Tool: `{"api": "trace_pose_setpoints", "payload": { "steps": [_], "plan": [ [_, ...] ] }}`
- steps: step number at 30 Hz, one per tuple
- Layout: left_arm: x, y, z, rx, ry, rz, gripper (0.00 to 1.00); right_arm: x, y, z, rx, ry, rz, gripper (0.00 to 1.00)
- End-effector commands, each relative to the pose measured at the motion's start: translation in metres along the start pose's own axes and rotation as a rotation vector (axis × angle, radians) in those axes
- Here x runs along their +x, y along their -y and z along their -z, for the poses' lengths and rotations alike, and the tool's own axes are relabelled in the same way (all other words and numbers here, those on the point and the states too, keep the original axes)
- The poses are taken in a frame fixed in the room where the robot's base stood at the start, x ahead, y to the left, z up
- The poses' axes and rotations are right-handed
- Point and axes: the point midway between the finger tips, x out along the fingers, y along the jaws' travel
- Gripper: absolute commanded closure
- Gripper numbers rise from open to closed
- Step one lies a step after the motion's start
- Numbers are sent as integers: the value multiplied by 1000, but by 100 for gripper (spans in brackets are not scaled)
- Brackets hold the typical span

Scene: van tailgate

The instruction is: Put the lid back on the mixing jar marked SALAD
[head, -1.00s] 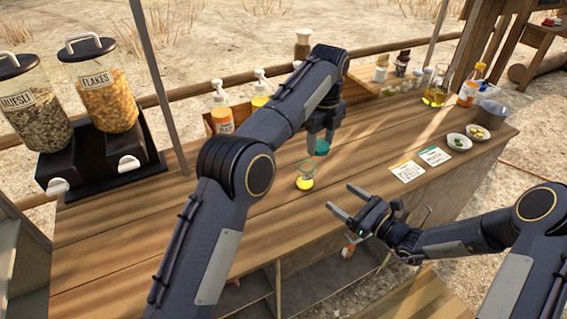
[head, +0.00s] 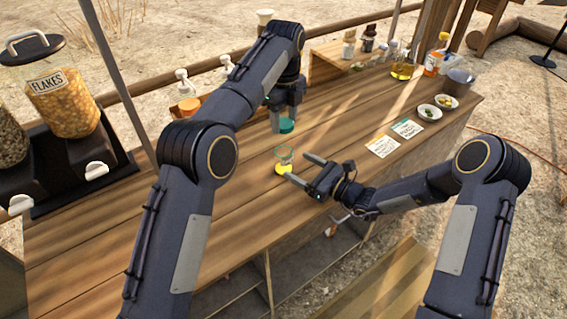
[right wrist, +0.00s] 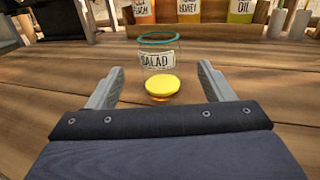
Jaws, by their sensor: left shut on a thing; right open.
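The clear glass jar marked SALAD (right wrist: 157,58) stands upright on the wooden counter, with a teal rim and yellow contents at its bottom. It also shows in the head view (head: 284,157).
The wooden counter (head: 225,215) is mostly clear around the jar. Two cards (head: 382,147) and two small bowls (head: 429,112) lie to the right. Cereal dispensers (head: 65,105) stand at the left. Bottles labelled HONEY (right wrist: 188,10) and OIL (right wrist: 242,9) stand behind the jar.

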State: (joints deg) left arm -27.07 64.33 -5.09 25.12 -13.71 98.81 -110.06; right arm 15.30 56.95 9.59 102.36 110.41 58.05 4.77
Motion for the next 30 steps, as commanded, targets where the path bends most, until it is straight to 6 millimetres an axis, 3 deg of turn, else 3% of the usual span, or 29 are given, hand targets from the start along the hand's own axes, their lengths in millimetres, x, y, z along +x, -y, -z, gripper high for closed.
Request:
{"api": "trace_pose_setpoints", "payload": {
  "steps": [6, 12, 26, 30],
  "plan": [
    [0, 0, 0, 0, 0, 0, 75, 44, -1, 0, 0, 1, -3, 25],
    [0, 0, 0, 0, 0, 0, 75, 70, -1, 0, 0, 0, -2, 25],
    [0, 0, 0, 0, 0, 0, 75, 80, 0, 0, 1, 0, 0, 25],
    [0, 0, 0, 0, 0, 0, 75, 80, 0, 0, 1, 0, 0, 42]
  ]
}}
